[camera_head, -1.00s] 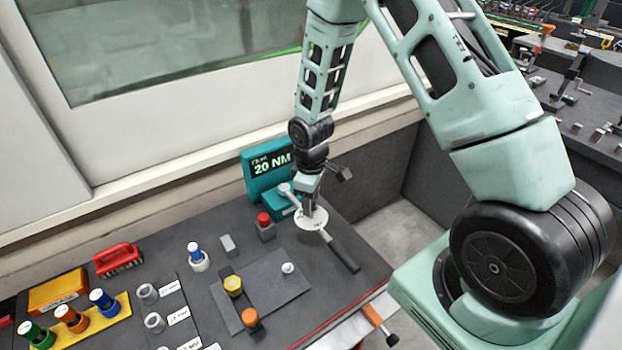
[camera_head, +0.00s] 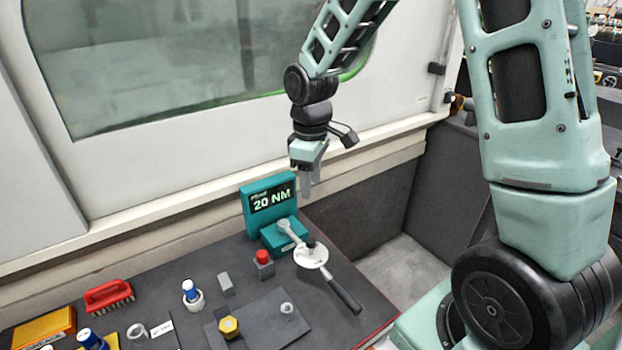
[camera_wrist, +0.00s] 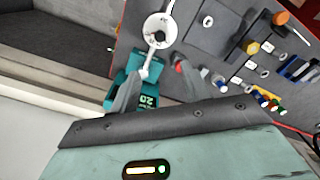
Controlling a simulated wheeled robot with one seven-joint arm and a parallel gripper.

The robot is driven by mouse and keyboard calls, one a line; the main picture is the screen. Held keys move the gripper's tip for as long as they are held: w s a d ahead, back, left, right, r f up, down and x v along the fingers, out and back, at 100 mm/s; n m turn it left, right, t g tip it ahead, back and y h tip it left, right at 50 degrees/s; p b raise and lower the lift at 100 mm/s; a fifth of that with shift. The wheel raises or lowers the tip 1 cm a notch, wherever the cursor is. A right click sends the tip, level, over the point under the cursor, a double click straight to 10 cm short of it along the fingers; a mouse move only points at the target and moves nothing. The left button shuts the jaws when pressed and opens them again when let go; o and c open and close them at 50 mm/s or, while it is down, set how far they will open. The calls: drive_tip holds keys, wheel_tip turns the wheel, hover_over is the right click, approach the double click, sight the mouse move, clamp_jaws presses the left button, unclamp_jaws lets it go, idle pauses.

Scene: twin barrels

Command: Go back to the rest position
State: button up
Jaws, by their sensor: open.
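My gripper (camera_head: 308,185) is open and empty, raised above the back right part of the dark bench top. It points down, in front of the white wall panel. Below it stands a teal device with a display reading 20 NM (camera_head: 268,203). A white round dial tool with a black handle (camera_head: 311,256) lies beside the device. In the wrist view, my open fingers (camera_wrist: 165,92) spread over the teal device (camera_wrist: 118,92), with the dial tool (camera_wrist: 158,30) beyond them.
A windowed panel (camera_head: 200,60) rises behind. The air around my gripper is clear.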

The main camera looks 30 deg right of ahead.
idle(0.5)
drive_tip(key=s+a+r, duration=0.3)
drive_tip(key=s+a, duration=0.7)
drive_tip(key=a, duration=0.3)
drive_tip(key=s+a, duration=0.3)
drive_tip(key=s, duration=0.4)
drive_tip(key=s+a+r, duration=0.1)
drive_tip(key=s+a, duration=0.2)
drive_tip(key=s, duration=0.4)
drive_tip(key=shift+r+n+y, duration=0.15)
drive_tip(key=shift+n+y, duration=0.15)
